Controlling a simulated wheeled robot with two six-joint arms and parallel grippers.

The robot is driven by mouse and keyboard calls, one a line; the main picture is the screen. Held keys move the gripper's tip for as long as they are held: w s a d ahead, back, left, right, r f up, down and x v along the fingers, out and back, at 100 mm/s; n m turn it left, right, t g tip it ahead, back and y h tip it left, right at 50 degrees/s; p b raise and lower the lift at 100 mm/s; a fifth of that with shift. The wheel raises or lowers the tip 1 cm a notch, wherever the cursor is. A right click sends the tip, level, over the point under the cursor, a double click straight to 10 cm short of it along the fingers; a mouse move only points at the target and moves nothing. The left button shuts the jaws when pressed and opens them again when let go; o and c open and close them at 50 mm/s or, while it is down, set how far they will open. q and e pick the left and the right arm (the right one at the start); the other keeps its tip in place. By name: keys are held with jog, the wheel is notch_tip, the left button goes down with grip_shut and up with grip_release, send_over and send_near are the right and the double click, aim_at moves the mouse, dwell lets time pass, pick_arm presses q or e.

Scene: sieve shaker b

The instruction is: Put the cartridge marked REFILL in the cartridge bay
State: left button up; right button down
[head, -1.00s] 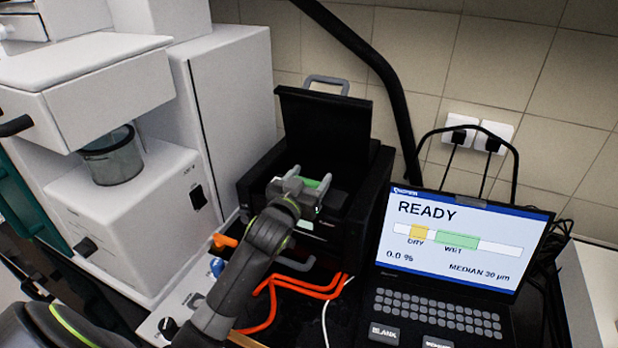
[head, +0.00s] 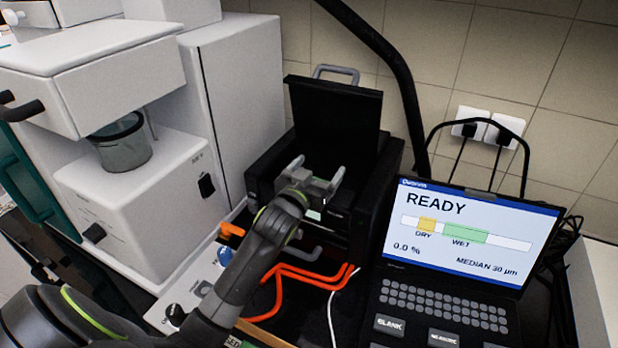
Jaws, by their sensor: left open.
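My left gripper (head: 318,172) is open, with its two grey fingers apart over the front of a black box (head: 262,178) whose lid (head: 335,118) stands open. No cartridge shows clearly between the fingers. A small pale label (head: 314,214) shows just below the gripper on the box's front. I cannot read it or tell whether it belongs to a cartridge. My left wrist and fingers hide part of the box's opening, so what lies inside is unclear. No REFILL marking is readable. My right gripper is not in view.
A laptop (head: 470,240) showing READY stands right of the box. Orange tubes (head: 290,272) and a white cable (head: 333,315) run in front. A white machine (head: 125,195) with a metal beaker (head: 122,145) stands left. A black hose (head: 385,75) passes behind.

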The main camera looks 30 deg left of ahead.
pick_arm(q)
jog(key=shift+s+f, duration=0.15)
jog(key=s+b, duration=0.2)
jog(key=s, duration=0.9)
jog(key=shift+s+d+r, duration=0.3)
jog(key=shift+s, duration=0.05)
jog(key=shift+r, duration=0.15)
